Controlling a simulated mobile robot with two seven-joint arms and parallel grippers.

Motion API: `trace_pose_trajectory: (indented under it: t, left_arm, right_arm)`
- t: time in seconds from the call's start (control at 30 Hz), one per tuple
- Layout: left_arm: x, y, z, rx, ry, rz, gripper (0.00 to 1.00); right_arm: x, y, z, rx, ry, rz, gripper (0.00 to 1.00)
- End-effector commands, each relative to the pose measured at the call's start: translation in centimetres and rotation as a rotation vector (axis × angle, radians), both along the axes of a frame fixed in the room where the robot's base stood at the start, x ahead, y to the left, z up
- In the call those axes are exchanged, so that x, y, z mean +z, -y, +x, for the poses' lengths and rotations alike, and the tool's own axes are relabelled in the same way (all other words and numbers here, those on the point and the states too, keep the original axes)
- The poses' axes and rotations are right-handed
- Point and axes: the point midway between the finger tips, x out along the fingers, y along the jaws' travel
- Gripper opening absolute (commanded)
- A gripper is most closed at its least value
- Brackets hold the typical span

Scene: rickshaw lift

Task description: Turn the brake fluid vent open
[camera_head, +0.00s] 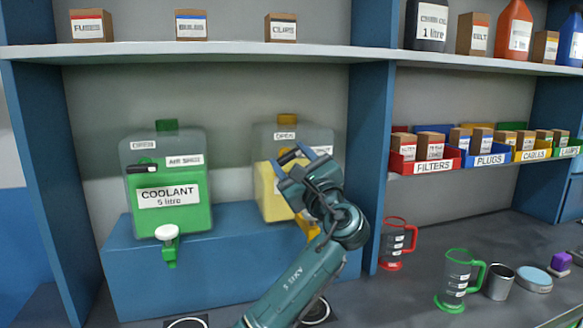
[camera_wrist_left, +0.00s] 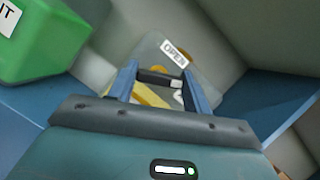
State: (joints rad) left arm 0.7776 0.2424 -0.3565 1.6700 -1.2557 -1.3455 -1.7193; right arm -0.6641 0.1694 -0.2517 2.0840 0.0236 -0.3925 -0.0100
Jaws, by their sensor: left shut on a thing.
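The brake fluid container (camera_head: 264,196) is the yellow-filled clear tank on the right of the blue stand. Its front label is hidden behind my left gripper. A plate reading OPEN (camera_head: 285,136) is on its upper front; it also shows in the left wrist view (camera_wrist_left: 174,53). My left gripper (camera_head: 290,161) is at the tank's upper front, shut on the black vent handle (camera_head: 291,156). In the left wrist view the dark handle (camera_wrist_left: 155,77) lies between the two blue fingers. In the head view the handle looks slanted. My right gripper is not in view.
A green coolant tank (camera_head: 185,210) with its own black vent handle (camera_head: 141,169) stands to the left. The blue stand (camera_head: 190,268) is below both tanks. A blue post (camera_head: 368,150) rises close to the right. A red jug (camera_head: 393,243) and green jug (camera_head: 456,280) stand on the counter.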

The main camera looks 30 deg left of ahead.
Motion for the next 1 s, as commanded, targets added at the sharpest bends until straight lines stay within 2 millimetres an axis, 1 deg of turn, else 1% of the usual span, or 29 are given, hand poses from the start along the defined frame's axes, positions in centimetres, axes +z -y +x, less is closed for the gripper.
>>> trace_pose_trajectory:
  t: [0.03,0.53,1.0]
  left_arm:
    - [-0.27,0.06,0.04,0.0,0.034,-0.034,0.26]
    - [0.04,0.13,0.1,0.0,0.396,-0.341,0.26]
    - [0.22,0.14,0.12,-0.001,0.691,-0.593,0.26]
  right_arm:
    - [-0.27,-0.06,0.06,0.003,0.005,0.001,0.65]
    - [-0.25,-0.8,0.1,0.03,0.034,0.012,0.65]
    - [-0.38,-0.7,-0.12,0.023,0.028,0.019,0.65]
